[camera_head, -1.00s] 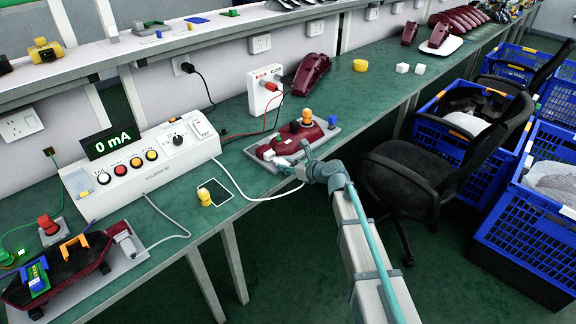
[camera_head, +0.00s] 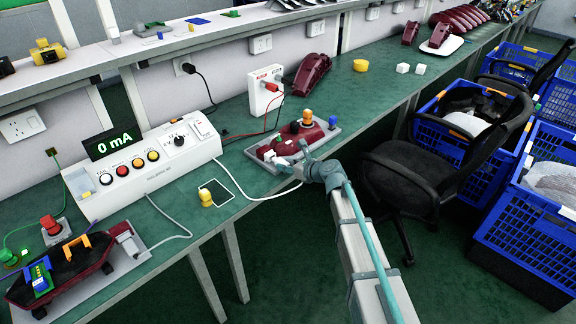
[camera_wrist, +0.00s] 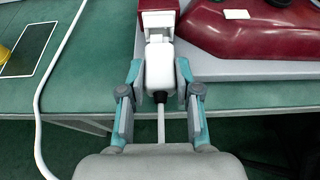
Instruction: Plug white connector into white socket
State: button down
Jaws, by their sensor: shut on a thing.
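The white connector (camera_wrist: 160,66) is between the two fingertips of my gripper (camera_wrist: 158,74), which is shut on it. Its dark cable end points back towards my palm. The white socket (camera_wrist: 158,21) is straight ahead of the connector, on a dark red block of the lamp. The connector's front meets or nearly meets the socket; I cannot tell whether it is seated. In the head view my gripper (camera_head: 297,167) is at the near left end of the dark red tail lamp (camera_head: 308,136), and the connector is small there.
The lamp sits on a grey plate on the green bench (camera_head: 245,207). A white cable (camera_wrist: 48,85) runs along the left in the wrist view. A tester box (camera_head: 150,165) reading 0 mA stands to the left. A black chair (camera_head: 405,180) and blue crates (camera_head: 530,225) stand at the right.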

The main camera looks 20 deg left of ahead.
jog(key=shift+w+a+p, duration=0.25)
jog(key=shift+a, duration=0.25)
jog(key=shift+w+a+p, duration=0.2)
jog(key=shift+a+p, duration=0.05)
jog(key=shift+a, duration=0.2)
jog(key=c, duration=0.7)
grip_release()
jog(key=shift+d, duration=0.15)
jog(key=v, duration=1.2)
